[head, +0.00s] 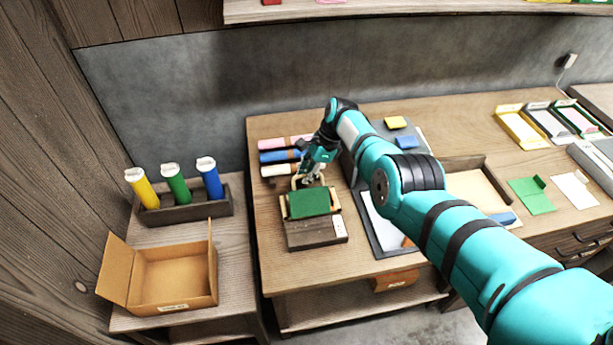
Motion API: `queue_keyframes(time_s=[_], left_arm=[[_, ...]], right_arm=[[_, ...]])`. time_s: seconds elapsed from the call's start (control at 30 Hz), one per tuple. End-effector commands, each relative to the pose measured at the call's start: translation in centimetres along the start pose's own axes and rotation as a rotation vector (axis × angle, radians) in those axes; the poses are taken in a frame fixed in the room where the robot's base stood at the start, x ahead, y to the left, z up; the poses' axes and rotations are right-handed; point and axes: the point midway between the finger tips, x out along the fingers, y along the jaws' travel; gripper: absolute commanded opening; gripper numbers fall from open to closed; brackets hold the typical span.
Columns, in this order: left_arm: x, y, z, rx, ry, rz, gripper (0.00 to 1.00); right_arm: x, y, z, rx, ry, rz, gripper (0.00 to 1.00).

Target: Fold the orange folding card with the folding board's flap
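A small dark wooden board (312,235), which looks like the folding board, lies near the front left of the long table. A green panel (309,203) lies on it between pale wooden side pieces; I cannot tell whether this is the flap or a card. My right gripper (312,179) points down at the board's back edge, beside a pale loop-like part. Its fingers are too small to show whether they are open or shut. I cannot make out an orange folding card for certain; a small orange piece (408,242) shows beside my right arm. My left gripper is out of view.
Pink, blue and white rolls (278,170) lie behind the board. A grey tray (385,250) is to its right, partly under my arm. Green (531,196) and white (574,190) cards lie at right. An open cardboard box (172,277) stands on the left table.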

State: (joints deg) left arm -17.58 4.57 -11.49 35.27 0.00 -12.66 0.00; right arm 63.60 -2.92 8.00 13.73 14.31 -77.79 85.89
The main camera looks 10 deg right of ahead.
Motion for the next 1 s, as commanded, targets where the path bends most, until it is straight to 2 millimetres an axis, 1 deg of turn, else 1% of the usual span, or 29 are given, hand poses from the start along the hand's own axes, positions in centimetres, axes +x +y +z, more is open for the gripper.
queue_keyframes(time_s=[0.03, 0.17, 0.2, 0.47, 0.63, 0.83, 0.97, 1.0], left_arm=[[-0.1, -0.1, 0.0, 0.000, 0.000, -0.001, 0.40], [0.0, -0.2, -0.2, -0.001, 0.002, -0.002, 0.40], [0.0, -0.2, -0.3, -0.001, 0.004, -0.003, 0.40], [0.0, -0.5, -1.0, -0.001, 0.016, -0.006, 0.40], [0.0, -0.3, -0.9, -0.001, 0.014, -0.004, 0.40], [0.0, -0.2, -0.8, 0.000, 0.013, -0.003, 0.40], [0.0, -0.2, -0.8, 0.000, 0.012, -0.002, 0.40], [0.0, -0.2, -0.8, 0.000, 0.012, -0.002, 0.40]], right_arm=[[-0.3, -0.2, 0.1, -0.001, -0.001, -0.007, 0.14], [-0.1, 0.0, 0.1, -0.001, -0.001, -0.001, 0.31], [0.0, 0.0, 0.1, -0.001, -0.001, 0.001, 0.33], [0.2, 0.2, 0.1, -0.001, 0.000, 0.006, 0.33], [-0.3, 0.1, 0.0, 0.000, -0.001, 0.006, 0.33], [-2.2, 0.2, 0.0, -0.001, -0.001, 0.003, 0.33], [-5.0, 0.1, 0.0, -0.001, -0.001, -0.001, 0.33], [-6.0, 0.0, 0.0, 0.000, -0.001, -0.002, 0.33]])
